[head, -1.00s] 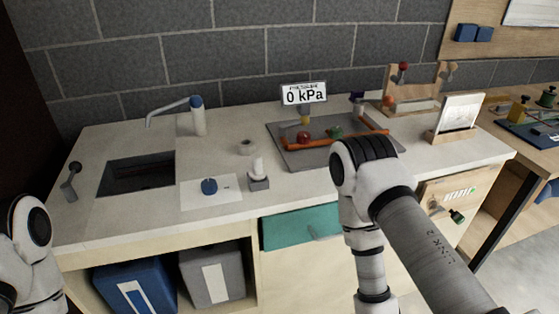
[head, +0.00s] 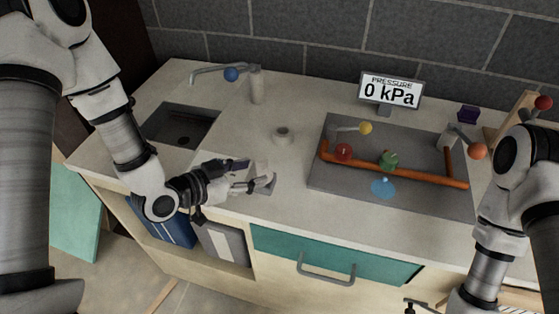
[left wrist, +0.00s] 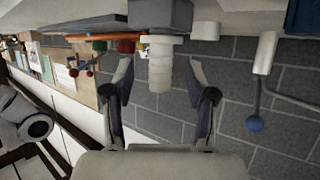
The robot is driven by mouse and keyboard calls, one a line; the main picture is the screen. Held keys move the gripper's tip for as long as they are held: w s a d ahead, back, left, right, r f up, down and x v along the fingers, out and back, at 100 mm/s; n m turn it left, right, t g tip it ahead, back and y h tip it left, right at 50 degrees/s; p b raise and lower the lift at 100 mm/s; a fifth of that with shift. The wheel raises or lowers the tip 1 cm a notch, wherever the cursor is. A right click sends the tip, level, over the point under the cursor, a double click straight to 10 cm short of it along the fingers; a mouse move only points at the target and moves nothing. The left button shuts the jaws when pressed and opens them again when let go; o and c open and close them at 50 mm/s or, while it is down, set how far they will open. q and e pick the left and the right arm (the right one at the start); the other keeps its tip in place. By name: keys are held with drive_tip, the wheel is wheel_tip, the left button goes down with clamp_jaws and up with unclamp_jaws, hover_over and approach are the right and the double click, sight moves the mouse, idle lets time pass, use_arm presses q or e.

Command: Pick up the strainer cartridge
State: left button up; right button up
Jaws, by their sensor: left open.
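The strainer cartridge looks to be the white ribbed cylinder (left wrist: 160,72) on a grey block (left wrist: 160,14), both upside down in the left wrist view. In the head view the white cylinder (head: 262,169) stands on the counter near its front edge, partly hidden by my gripper. My left gripper (head: 256,178) comes at it from the left, low over the counter. In the left wrist view my left gripper (left wrist: 160,80) is open, one finger on each side of the cylinder, with a gap visible on both sides.
A grey tray (head: 330,185) with orange pipe, valves and a blue patch (head: 383,188) lies to the right. A pressure display (head: 390,91) reads 0 kPa. A small ring (head: 282,135) stands behind the cylinder. A sink (head: 180,130) and tap (head: 257,85) are at the left.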

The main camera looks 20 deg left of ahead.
sight(258, 173)
use_arm(q)
drive_tip(key=shift+d, duration=0.1)
drive_tip(key=shift+w+d+f+p, duration=0.1)
drive_tip(key=shift+w+f+p, duration=0.2)
drive_tip(key=shift+p, duration=0.45)
drive_tip(key=x, duration=0.3)
drive_tip(key=shift+w+d+f, duration=0.1)
drive_tip(key=shift+w+f, duration=0.05)
drive_tip(key=shift+w, duration=0.05)
drive_tip(key=shift+w+d+f, duration=0.15)
drive_tip(key=shift+w+d, duration=0.05)
drive_tip(key=shift+s+a, duration=0.25)
drive_tip(key=shift+s, duration=0.05)
drive_tip(key=c, duration=0.3)
drive_tip(key=shift+s+a, duration=0.1)
drive_tip(key=shift+a, duration=0.05)
drive_tip(key=c, duration=0.6)
clamp_jaws()
use_arm(e)
drive_tip(key=shift+s+a+r, duration=0.2)
drive_tip(key=shift+s+r, duration=0.05)
drive_tip(key=shift+r, duration=0.3)
drive_tip(key=shift+s+a+r, duration=0.15)
drive_tip(key=shift+s+r, duration=0.1)
drive_tip(key=shift+r, duration=0.25)
